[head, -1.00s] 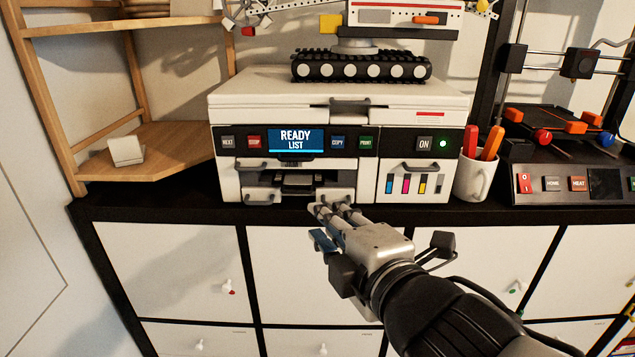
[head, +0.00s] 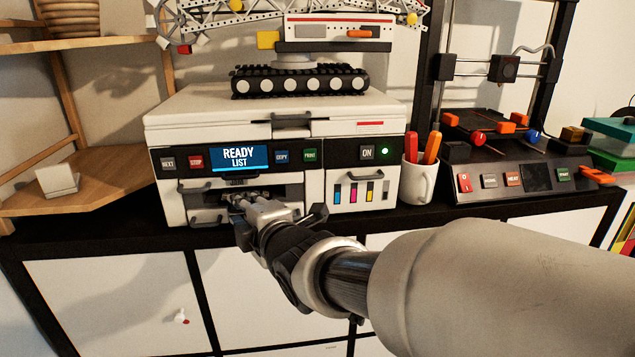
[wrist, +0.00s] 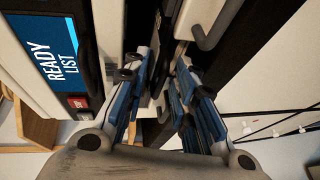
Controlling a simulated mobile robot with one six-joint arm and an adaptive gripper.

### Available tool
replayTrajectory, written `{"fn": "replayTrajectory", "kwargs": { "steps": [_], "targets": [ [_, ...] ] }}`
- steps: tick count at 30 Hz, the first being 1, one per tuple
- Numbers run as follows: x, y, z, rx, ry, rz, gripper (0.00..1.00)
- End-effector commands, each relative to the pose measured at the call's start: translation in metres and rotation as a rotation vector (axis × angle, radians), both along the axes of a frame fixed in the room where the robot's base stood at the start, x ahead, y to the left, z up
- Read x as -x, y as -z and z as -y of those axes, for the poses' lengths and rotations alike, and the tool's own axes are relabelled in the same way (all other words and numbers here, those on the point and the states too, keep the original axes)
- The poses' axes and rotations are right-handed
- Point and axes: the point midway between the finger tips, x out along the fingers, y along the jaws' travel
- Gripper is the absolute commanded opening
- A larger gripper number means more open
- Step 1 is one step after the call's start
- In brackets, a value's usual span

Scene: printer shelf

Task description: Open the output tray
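The white printer (head: 275,125) stands on the dark cabinet top, its screen reading "READY LIST". Its front has a dark output slot (head: 290,192) below the screen. A grey handle (head: 205,219) shows on the low front panel, left of my gripper; a handle (wrist: 207,32) also shows at upper right in the wrist view. My gripper (head: 236,202) is at the slot, its fingertips at or just inside the opening. In the wrist view my gripper (wrist: 160,72) has its blue-padded fingers apart, with pale and dark printer parts beyond the gap. Contact cannot be told. My arm hides the lower right front.
A mug (head: 419,182) with red and orange pens stands right of the printer, beside a 3D printer (head: 520,165). A tracked model (head: 300,80) sits on top. A wooden shelf (head: 80,185) stands at left. White cabinet doors (head: 110,300) lie below.

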Motion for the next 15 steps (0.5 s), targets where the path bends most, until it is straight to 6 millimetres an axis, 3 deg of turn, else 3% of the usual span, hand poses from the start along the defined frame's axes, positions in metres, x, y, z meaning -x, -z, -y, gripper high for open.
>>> {"fn": "replayTrajectory", "kwargs": {
  "steps": [6, 15],
  "targets": [
    [0.0001, 0.0001, -0.0001, 0.000, 0.000, 0.000, 0.24],
    [0.0003, 0.0006, 0.0002, 0.001, 0.000, -0.001, 0.04]
  ]
}}
